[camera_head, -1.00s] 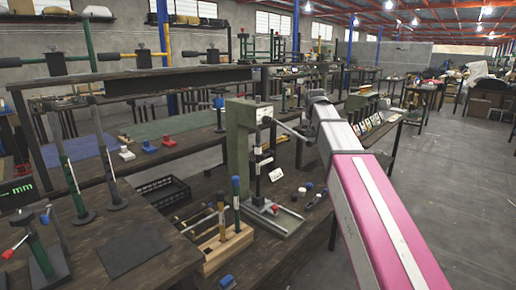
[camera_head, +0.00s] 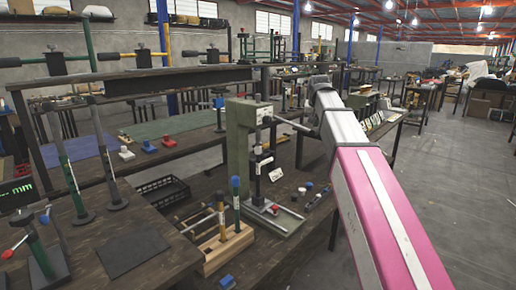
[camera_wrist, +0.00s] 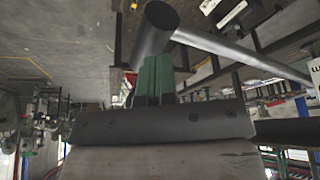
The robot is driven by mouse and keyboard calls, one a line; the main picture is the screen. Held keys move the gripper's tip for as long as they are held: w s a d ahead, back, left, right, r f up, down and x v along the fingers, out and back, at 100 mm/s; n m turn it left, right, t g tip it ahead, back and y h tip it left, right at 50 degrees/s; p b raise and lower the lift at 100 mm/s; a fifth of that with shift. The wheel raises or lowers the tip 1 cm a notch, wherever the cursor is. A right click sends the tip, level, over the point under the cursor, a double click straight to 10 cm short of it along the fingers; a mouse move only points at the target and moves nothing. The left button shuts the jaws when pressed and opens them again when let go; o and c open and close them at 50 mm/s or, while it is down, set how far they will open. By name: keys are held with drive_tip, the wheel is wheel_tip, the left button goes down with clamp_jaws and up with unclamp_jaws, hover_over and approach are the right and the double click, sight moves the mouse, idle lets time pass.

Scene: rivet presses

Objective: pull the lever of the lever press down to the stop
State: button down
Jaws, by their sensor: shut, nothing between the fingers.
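The lever press (camera_head: 238,145) has a grey-green column on the bench in the head view. Its lever (camera_head: 291,124) slopes gently down to the right from the press head toward my arm. In the wrist view the pale lever rod (camera_wrist: 240,54) ends in a dark cylindrical grip (camera_wrist: 153,30). My gripper (camera_wrist: 153,78) shows there with its green fingers shut together and nothing between them. The fingertips are just below the grip in the picture; whether they touch it I cannot tell. In the head view my arm hides the gripper.
A wooden rack of tools (camera_head: 229,247) stands in front of the press. A black crate (camera_head: 162,193) lies to its left, and small parts (camera_head: 310,187) lie right of the press base. A dark shelf beam (camera_head: 180,80) runs behind. Open floor (camera_head: 450,180) lies to the right.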

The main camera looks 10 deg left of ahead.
drive_tip(key=shift+s+d+r, duration=0.1)
drive_tip(key=shift+r, duration=1.6)
drive_tip(key=shift+s+d+r, duration=0.1)
drive_tip(key=shift+r, duration=1.55)
drive_tip(key=w+a+r, duration=0.2)
drive_tip(key=r, duration=0.8)
drive_tip(key=w+a+r, duration=0.1)
drive_tip(key=a+r, duration=0.2)
drive_tip(key=r, duration=0.8)
drive_tip(key=shift+w+a+r, duration=0.2)
drive_tip(key=shift+w+r, duration=0.05)
drive_tip(key=shift+w, duration=0.1)
